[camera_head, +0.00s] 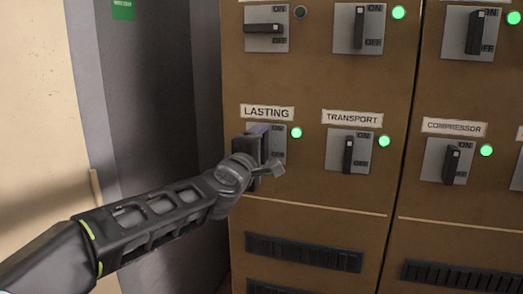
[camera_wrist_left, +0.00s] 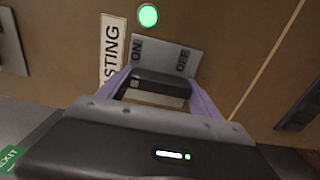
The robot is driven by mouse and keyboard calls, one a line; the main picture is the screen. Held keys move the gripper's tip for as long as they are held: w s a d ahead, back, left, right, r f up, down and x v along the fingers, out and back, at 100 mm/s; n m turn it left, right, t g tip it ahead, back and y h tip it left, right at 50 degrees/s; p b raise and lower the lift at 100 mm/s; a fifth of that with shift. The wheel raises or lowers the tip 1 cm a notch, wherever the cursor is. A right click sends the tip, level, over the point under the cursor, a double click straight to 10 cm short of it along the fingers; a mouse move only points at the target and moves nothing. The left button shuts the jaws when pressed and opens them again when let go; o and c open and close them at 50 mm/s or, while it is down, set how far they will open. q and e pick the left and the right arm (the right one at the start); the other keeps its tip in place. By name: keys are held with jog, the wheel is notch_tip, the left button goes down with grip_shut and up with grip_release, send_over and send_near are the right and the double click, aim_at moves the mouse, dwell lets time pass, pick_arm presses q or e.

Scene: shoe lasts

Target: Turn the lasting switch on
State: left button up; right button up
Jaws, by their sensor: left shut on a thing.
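The lasting switch sits under the LASTING label (camera_head: 267,113), largely covered by my left gripper in the head view. In the left wrist view its grey plate (camera_wrist_left: 178,50) shows ON and OFF marks. Its black handle (camera_wrist_left: 160,82) lies along the ON-OFF line, so it stands upright on the panel. The lasting lamp (camera_head: 296,132) is lit green and also shows in the left wrist view (camera_wrist_left: 148,15). My left gripper (camera_head: 267,141) is at the switch, its purple fingers (camera_wrist_left: 160,92) shut on the two ends of the handle. My right gripper is in neither view.
The transport switch (camera_head: 348,153) and compressor switch (camera_head: 451,161) are to the right, handles upright, lamps lit. Above the lasting switch is another switch (camera_head: 264,29) with a level handle and a dark lamp. Vents (camera_head: 303,252) lie below. Left of the cabinet is a grey recess (camera_head: 150,100).

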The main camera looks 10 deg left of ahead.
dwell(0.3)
pick_arm(q)
jog(key=o, duration=1.4)
jog(key=s, duration=0.7)
jog(key=shift+s+a, duration=0.3)
jog(key=shift+s, duration=0.1)
